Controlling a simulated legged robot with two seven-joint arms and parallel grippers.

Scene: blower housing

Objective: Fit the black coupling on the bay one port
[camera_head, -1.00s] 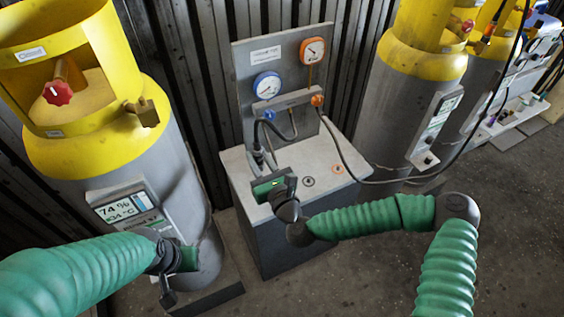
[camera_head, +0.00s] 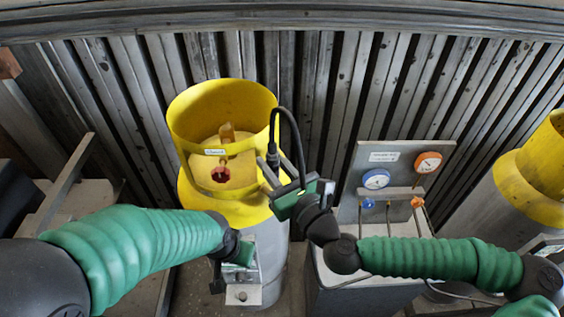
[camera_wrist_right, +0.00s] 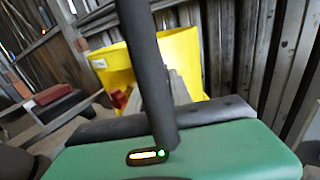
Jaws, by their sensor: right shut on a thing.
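My right gripper (camera_head: 274,168) is raised in front of the right side of a yellow cylinder collar (camera_head: 185,120). It is shut on the black coupling (camera_head: 272,152), whose black hose (camera_head: 295,125) loops up and back down toward the wrist. In the right wrist view a thick black hose (camera_wrist_right: 148,60) crosses the middle and hides part of the fingers. Inside the collar are a brass valve (camera_head: 227,133) and a red knob (camera_head: 221,175). I cannot make out which fitting is the bay one port. My left gripper (camera_head: 232,268) is low by the cylinder's front panel; its fingers are unclear.
A grey gauge panel (camera_head: 400,160) with blue and orange gauges stands right of the cylinder, above a pale-topped cabinet. Another yellow-collared cylinder (camera_head: 535,175) is at the far right. A corrugated wall (camera_head: 330,90) closes the back. Racks stand at left.

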